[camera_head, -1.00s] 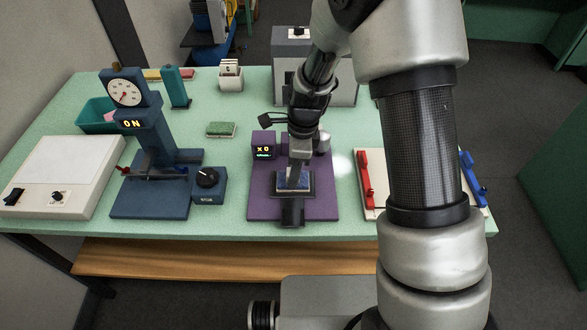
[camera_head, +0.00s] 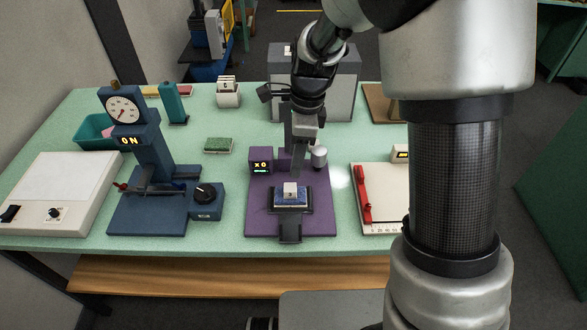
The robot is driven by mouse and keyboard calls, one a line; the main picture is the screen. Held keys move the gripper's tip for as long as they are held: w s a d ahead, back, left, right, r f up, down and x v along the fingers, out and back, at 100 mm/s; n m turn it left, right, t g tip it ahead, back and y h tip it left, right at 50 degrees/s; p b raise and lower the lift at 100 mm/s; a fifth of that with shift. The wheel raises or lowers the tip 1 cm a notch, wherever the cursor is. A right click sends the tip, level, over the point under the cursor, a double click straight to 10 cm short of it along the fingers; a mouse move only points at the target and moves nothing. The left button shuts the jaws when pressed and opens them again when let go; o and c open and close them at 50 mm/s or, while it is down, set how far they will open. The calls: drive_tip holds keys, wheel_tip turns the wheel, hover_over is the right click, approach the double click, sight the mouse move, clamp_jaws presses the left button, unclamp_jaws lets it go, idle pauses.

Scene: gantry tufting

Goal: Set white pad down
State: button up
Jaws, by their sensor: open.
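A small white block (camera_head: 290,188), which looks like the white pad, sits on a blue pad (camera_head: 277,198) in the dark holder at the front of the purple machine (camera_head: 262,222). My gripper (camera_head: 297,174) points down just above and behind the white block. It is open, though its two fingers overlap in this view and the gap between them is hard to see. The gripper looks apart from the block. The rear of the purple machine is partly hidden behind my gripper.
A blue dial press (camera_head: 150,150) and a white panel box (camera_head: 65,188) stand left. A green pad (camera_head: 219,145) lies behind. A white board with a red handle (camera_head: 363,194) is right, partly hidden by my arm. Clear green table lies between them.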

drive_tip(key=s+d+r+n+t, duration=0.1)
drive_tip(key=s+d+r+n, duration=0.2)
drive_tip(key=r, duration=0.3)
drive_tip(key=s+d+r+n+t, duration=0.1)
drive_tip(key=s+d+r+n, duration=0.2)
drive_tip(key=r, duration=0.3)
drive_tip(key=s+d+r+n+t, duration=0.1)
drive_tip(key=s+d+r+n, duration=0.2)
drive_tip(key=s+n, duration=0.3)
drive_tip(key=s+d+r+n+t+h, duration=0.1)
drive_tip(key=s+d+r+n+t, duration=0.1)
drive_tip(key=s+n, duration=0.4)
drive_tip(key=shift+s+d+r+t, duration=0.3)
drive_tip(key=shift+s+d+r, duration=0.45)
drive_tip(key=shift+d, duration=0.2)
